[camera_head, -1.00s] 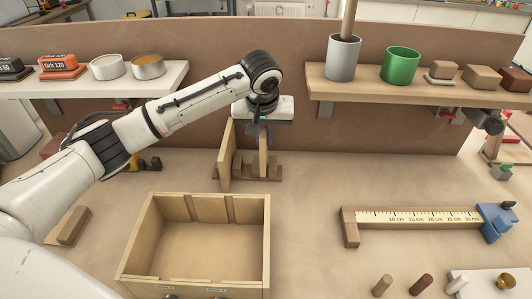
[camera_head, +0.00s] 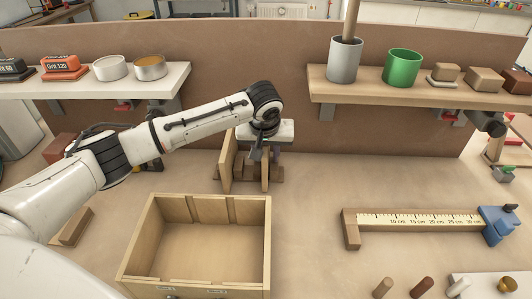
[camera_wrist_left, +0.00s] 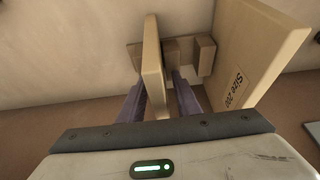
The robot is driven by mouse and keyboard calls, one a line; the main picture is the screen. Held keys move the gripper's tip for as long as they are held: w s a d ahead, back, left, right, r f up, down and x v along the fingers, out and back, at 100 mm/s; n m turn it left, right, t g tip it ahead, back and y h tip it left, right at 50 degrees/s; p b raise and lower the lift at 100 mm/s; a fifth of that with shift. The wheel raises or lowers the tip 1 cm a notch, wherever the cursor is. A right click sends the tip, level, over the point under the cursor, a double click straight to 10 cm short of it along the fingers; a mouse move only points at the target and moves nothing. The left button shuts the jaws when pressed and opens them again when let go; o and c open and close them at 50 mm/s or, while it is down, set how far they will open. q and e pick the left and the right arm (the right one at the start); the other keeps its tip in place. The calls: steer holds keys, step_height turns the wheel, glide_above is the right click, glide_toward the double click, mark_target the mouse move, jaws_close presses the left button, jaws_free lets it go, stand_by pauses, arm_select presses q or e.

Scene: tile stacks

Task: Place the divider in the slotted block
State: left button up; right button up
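The slotted block (camera_head: 276,174) is brown and stands on the bench near the back panel; it also shows in the left wrist view (camera_wrist_left: 203,54). The divider (camera_head: 265,172) is a thin light-wood board standing upright across the block, with block parts on both sides; its lower edge in the slot is hidden. In the left wrist view the divider (camera_wrist_left: 152,62) stands between the fingers of my left gripper (camera_wrist_left: 160,88). The fingers are spread, with a narrow gap on the right side. In the head view my left gripper (camera_head: 267,150) is over the divider. My right gripper is out of view.
A larger board (camera_head: 226,160), marked "Size 200" in the wrist view (camera_wrist_left: 245,55), stands at the block's left end. An open wooden box (camera_head: 137,245) is in front. A ruler fixture (camera_head: 420,219) lies right. Shelves (camera_head: 330,82) overhang behind.

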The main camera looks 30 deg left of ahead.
mark_target(266, 150)
arm_select(q)
steer(key=shift+r, duration=0.2)
steer(key=v, duration=1.1)
steer(key=shift+r, duration=0.2)
steer(key=shift+s+r, duration=0.1)
steer(key=shift+r, duration=0.2)
